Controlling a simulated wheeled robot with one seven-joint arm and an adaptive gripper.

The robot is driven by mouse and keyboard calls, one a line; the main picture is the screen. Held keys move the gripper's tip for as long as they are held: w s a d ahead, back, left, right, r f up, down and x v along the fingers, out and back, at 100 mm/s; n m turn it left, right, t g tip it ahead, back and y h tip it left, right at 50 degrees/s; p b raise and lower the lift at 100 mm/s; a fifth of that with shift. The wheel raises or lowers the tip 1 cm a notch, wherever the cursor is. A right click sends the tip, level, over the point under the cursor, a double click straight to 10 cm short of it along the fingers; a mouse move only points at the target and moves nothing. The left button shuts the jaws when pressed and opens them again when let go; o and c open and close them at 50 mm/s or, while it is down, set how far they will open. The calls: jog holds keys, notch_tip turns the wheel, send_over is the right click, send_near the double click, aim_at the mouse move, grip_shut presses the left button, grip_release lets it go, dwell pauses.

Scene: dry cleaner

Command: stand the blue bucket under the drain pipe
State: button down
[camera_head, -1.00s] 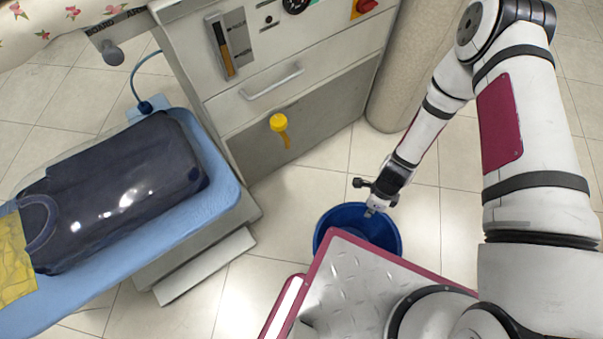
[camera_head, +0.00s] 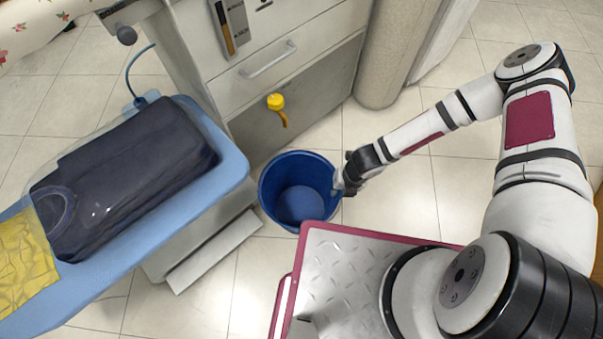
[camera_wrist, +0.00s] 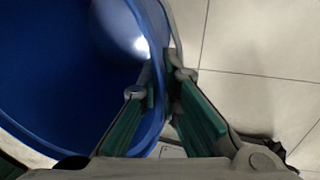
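The blue bucket (camera_head: 300,192) is upright in front of the grey machine, near its yellow drain pipe (camera_head: 278,110). The pipe sticks out of the machine's lower panel, and the bucket's mouth lies just below it in the picture, nearer to me. My gripper (camera_head: 343,182) is at the bucket's right rim. In the wrist view the bucket (camera_wrist: 75,70) fills the left, and its wall passes between the two green-padded fingers of my gripper (camera_wrist: 163,92). The fingers are closed in on the rim. Whether the bucket's base touches the floor is hidden.
The grey machine (camera_head: 330,95) stands behind the bucket. An ironing board (camera_head: 235,165) with a dark garment (camera_head: 130,175) is at the left. A beige column (camera_head: 385,55) stands at the back. Tiled floor (camera_head: 400,200) is clear on the right.

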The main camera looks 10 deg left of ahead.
jog(key=w+a+f+b, duration=0.1)
jog(key=w+f+b, duration=0.1)
jog(key=w, duration=0.5)
jog(key=w+a+f+b, duration=0.2)
jog(key=w+f+b, duration=0.1)
jog(key=w, duration=0.5)
jog(key=shift+w, duration=0.3)
dwell(0.5)
jog(key=shift+f, duration=0.1)
jog(key=c, duration=1.8)
grip_release()
jog(key=shift+d, duration=0.1)
